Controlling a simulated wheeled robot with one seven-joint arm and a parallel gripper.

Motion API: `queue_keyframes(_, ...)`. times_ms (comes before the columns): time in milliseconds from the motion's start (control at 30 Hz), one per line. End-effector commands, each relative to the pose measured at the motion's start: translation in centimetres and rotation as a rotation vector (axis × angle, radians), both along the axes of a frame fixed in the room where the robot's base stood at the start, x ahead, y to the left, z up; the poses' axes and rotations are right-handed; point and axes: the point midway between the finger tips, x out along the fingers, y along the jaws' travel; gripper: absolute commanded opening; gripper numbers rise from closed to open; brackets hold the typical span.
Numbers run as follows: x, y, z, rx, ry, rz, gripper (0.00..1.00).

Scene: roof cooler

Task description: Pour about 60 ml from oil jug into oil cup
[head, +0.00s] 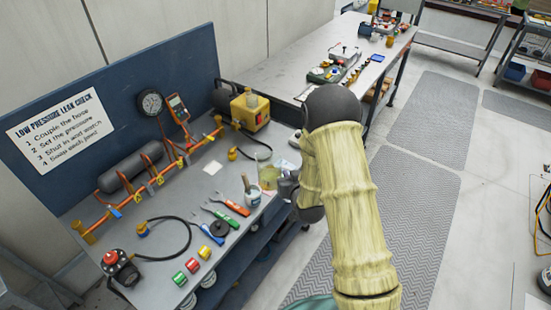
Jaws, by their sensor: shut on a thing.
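A clear vessel with yellowish liquid (268,174), which looks like the oil jug, is near the right edge of the grey bench. It looks about upright. My gripper (283,186) is at its right side and appears shut on it; the arm partly hides the fingers. I cannot tell whether the vessel touches the bench top. A small pale cup (252,196) with a brush-like stick in it stands just in front and to the left. I cannot make out for certain which vessel is the oil cup; it may be hidden behind my arm.
Wrenches with coloured handles (229,205) lie left of the cup. A pipe rig (150,185), a yellow pump (250,110) and a black hose (182,230) take up the bench's back and left. A second bench (290,70) stands behind.

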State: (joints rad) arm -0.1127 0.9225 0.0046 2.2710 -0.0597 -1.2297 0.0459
Motion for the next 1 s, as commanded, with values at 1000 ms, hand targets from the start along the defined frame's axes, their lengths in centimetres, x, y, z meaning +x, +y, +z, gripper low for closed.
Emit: queue_keyframes(1000, -6.2, -7.4, -18.6, -0.032, -0.005, -0.166, 0.00)
